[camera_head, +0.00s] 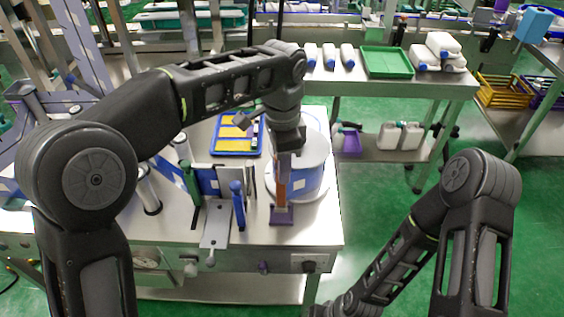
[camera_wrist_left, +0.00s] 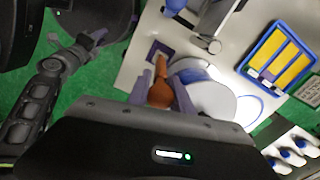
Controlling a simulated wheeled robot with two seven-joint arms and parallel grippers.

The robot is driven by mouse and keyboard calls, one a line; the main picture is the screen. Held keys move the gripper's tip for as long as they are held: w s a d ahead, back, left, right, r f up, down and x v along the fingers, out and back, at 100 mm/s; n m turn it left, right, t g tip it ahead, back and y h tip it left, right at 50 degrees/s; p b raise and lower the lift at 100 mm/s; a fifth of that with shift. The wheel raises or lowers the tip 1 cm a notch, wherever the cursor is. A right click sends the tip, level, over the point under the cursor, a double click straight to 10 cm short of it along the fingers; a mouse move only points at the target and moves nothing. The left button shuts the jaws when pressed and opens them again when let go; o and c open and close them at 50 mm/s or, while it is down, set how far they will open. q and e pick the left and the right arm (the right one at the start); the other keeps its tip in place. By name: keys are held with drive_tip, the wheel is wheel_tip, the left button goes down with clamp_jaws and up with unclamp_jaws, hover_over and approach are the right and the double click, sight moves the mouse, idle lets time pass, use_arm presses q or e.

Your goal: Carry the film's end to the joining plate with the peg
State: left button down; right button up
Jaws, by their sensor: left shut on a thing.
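My left gripper (camera_head: 284,168) points down at the front right of the steel table and is shut on an orange-brown peg (camera_head: 281,190). The peg is upright over a purple square stand (camera_head: 282,215); I cannot tell whether it still touches it. In the left wrist view the peg (camera_wrist_left: 160,92) sits between the fingers, with the stand (camera_wrist_left: 160,48) beyond. A blue and white roll (camera_head: 312,178) stands just right of the gripper. A metal plate (camera_head: 215,226) with blue uprights lies to the left. The film's end cannot be made out. My right gripper (camera_wrist_left: 95,38) shows small in the left wrist view.
A blue tray with yellow strips (camera_head: 237,133) lies behind the plate. Several white rollers stand at the table's left. A back bench holds white bottles (camera_head: 347,55) and a green tray (camera_head: 387,62). Green floor is free on the right.

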use_arm(q)
drive_tip(key=shift+r+p, duration=0.1)
drive_tip(key=shift+p, duration=0.2)
use_arm(e)
drive_tip(key=shift+r, duration=0.25)
use_arm(q)
drive_tip(key=shift+a, duration=0.1)
